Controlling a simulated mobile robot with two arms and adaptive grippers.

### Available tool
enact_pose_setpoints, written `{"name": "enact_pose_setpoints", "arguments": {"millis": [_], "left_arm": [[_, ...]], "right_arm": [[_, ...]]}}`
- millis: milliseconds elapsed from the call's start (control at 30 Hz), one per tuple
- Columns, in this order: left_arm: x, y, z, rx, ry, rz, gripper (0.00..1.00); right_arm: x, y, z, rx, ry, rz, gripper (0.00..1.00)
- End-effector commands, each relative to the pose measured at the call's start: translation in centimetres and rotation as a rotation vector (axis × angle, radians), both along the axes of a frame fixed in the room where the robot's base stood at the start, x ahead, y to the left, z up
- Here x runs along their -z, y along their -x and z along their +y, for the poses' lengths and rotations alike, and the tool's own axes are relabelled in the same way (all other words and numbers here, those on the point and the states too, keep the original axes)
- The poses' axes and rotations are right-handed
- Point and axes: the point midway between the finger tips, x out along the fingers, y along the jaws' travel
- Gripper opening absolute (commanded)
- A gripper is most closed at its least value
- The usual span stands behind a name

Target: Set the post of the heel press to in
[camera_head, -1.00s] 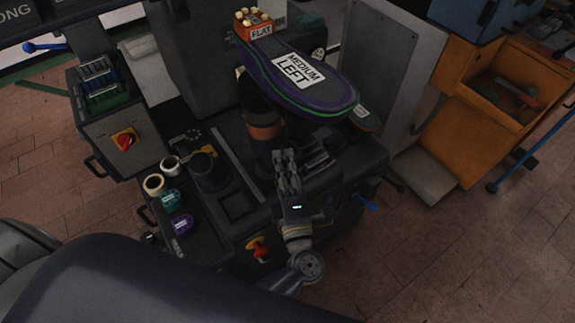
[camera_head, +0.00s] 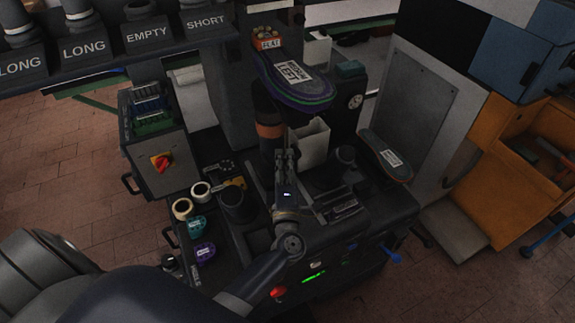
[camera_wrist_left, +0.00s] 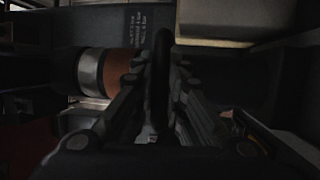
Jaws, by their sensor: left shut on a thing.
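The heel press (camera_head: 345,215) is a dark machine in the middle of the head view. Its upright post (camera_head: 269,134) is dark with an orange band; the wrist view shows this orange band (camera_wrist_left: 122,70) beside a silver one. A sole-shaped piece labelled MEDIUM LEFT (camera_head: 292,73) sits above the post. My left gripper (camera_head: 287,152) is in front of the post, apparently close to it. In the wrist view its fingers (camera_wrist_left: 163,85) are closed around a thin dark upright part (camera_wrist_left: 162,65); what that part belongs to is unclear. My right gripper is not in view.
A second sole piece (camera_head: 386,156) lies at the right of the press. A control box with a red switch (camera_head: 161,162) is further left. An orange bin (camera_head: 530,140) is at far right.

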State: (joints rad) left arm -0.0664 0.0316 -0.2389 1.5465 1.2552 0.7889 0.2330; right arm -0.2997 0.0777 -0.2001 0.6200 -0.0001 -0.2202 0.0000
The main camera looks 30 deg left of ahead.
Motion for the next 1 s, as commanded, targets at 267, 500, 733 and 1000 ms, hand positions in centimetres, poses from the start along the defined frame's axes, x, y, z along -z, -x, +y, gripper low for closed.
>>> {"name": "enact_pose_setpoints", "arguments": {"millis": [267,500,733,1000], "left_arm": [[-0.3,-0.1,0.3,-0.003,-0.004,-0.005,0.00],[-0.3,-0.1,0.2,-0.002,-0.003,-0.004,0.33],[-0.1,0.0,0.1,-0.001,-0.002,-0.002,0.33],[0.6,3.1,-1.6,-0.001,0.000,0.001,0.33]], "right_arm": [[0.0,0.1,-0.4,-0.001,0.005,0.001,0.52],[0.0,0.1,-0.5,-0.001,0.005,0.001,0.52],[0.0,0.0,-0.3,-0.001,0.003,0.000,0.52],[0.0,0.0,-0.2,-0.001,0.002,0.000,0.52]]}}
